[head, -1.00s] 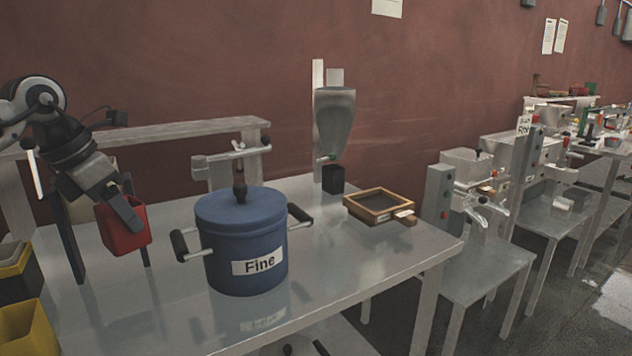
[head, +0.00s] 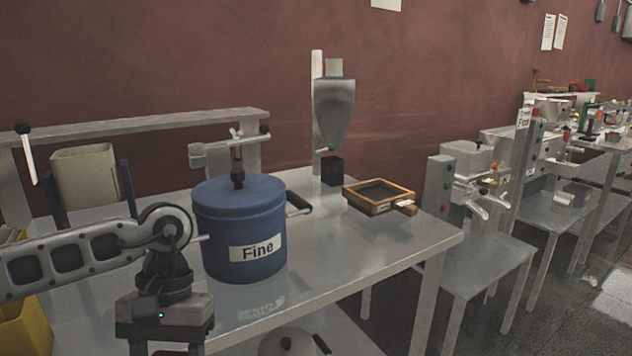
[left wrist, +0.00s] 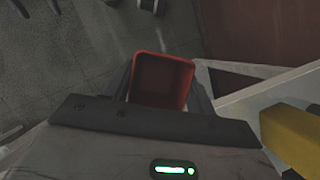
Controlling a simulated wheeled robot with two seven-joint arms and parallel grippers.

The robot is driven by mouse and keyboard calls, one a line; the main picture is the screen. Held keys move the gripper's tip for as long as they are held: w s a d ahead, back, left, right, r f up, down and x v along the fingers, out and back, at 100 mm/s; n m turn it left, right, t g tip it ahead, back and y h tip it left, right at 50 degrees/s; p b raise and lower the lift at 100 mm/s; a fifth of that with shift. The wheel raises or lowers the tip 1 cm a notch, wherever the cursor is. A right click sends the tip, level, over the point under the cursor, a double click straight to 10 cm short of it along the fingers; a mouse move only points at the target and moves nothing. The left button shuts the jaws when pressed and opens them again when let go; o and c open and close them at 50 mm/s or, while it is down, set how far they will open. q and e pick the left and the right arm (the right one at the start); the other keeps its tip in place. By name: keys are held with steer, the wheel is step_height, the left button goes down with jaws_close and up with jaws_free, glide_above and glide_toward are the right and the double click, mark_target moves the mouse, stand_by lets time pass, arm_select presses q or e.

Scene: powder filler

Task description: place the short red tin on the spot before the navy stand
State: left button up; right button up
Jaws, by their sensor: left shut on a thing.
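The red tin (left wrist: 162,82) is held between the fingers of my left gripper (left wrist: 163,70) in the left wrist view, its open top facing the camera. In the head view my left gripper (head: 165,335) is at the bottom edge, in front of the table and left of the blue pot. Only a sliver of the tin (head: 170,352) shows there. Dark uprights (head: 129,188) stand at the table's left, beside a cream bin. A small dark block (head: 332,171) stands below the hopper. I cannot tell which of these is the navy stand. My right gripper is out of view.
A blue pot (head: 240,225) marked "Fine" stands at the table's middle. A wooden sieve (head: 380,196) lies to its right, near the hopper (head: 334,105). The cream bin (head: 85,175) is at left. A yellow bin (head: 25,330) is at lower left. The table's right front (head: 350,255) is clear.

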arm_select(q)
step_height(320, 180, down, 3)
steer(key=shift+r, duration=0.15)
stand_by(0.3)
